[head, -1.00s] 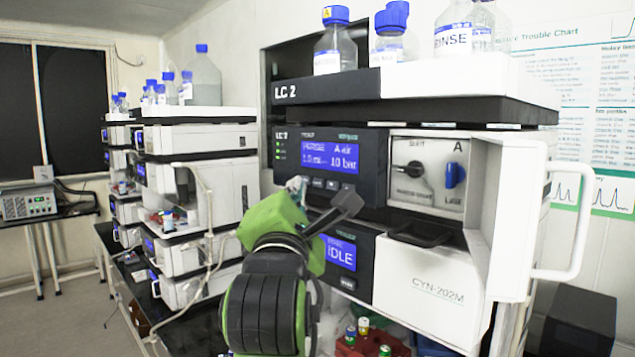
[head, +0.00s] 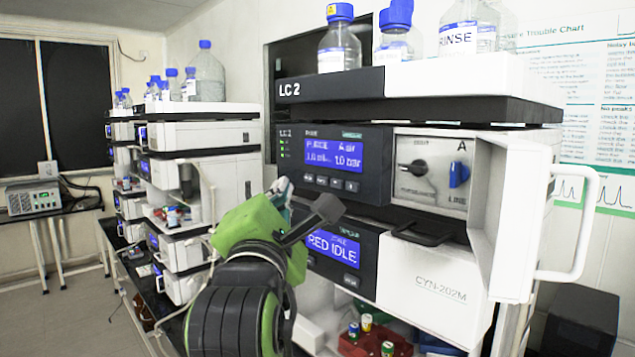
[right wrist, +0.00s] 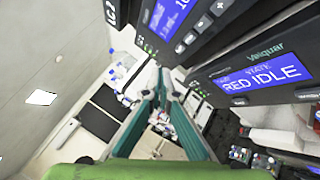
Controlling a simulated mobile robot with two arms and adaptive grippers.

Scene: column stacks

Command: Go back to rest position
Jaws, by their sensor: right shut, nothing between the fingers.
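My right gripper (head: 282,188) is in front of the LC 2 column stack (head: 420,85), a little left of its control panels. Its green body and dark wrist cover part of the lower panel. In the right wrist view its teal fingers (right wrist: 160,85) are closed together with nothing between them. The upper display (head: 333,153) is lit blue and seems to read purge A air and 1.0 bar. The lower display (head: 333,247) reads RED IDLE. My left gripper does not show.
A white door with a handle (head: 570,225) stands open at the right of the stack. Bottles with blue caps (head: 340,45) stand on top. Below are a red tray (head: 372,345) and small vials (head: 366,322). More stacks (head: 205,135) stand at the left.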

